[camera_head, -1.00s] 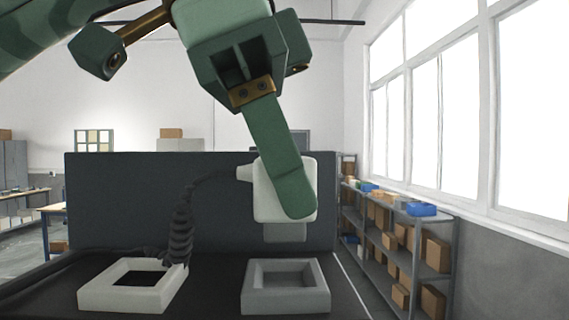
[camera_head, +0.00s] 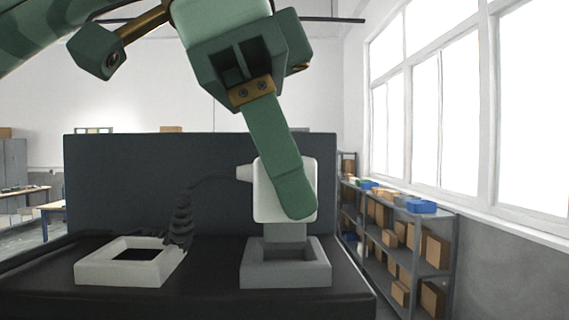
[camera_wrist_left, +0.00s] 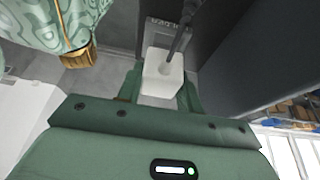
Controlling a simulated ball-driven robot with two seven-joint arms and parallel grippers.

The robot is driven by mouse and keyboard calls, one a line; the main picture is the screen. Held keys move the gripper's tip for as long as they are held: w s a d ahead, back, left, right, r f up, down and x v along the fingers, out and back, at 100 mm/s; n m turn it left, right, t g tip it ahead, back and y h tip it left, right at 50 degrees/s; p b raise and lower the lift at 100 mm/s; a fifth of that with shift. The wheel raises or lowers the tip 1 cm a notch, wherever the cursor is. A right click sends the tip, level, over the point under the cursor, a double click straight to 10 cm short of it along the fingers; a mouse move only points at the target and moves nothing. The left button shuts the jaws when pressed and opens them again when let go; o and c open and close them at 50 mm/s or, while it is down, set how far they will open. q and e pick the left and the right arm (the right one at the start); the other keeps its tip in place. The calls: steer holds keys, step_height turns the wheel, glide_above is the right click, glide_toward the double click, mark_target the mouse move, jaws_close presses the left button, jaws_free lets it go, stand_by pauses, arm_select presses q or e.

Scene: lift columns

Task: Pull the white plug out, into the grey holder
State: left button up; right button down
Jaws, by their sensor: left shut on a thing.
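The white plug (camera_head: 266,205) has a white body and a grey lower end. My left gripper (camera_head: 292,203) is shut on it and holds it upright. The grey holder (camera_head: 285,281), a square open frame, is right below the plug. The plug's grey end overlaps the holder's far rim and opening in the head view; I cannot tell how deep it is. A dark cable runs from the plug's left side. In the left wrist view the plug (camera_wrist_left: 160,88) sits between the two green fingers. My right gripper is not in view.
A white square frame (camera_head: 95,275) with a dark opening stands left of the holder on the black table. The coiled cable (camera_head: 180,222) hangs behind it. A dark panel (camera_head: 120,185) stands behind both. Shelves with boxes (camera_head: 405,240) are at the right.

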arm_select(q)
steer(key=shift+f+b, duration=0.85)
steer(key=shift+f, duration=0.15)
stand_by(0.5)
steer(key=o, duration=1.6)
steer(key=shift+c, duration=0.2)
steer(key=shift+r, duration=0.1)
step_height(320, 180, up, 7)
steer(key=p, duration=0.6)
steer(key=shift+p, duration=0.4)
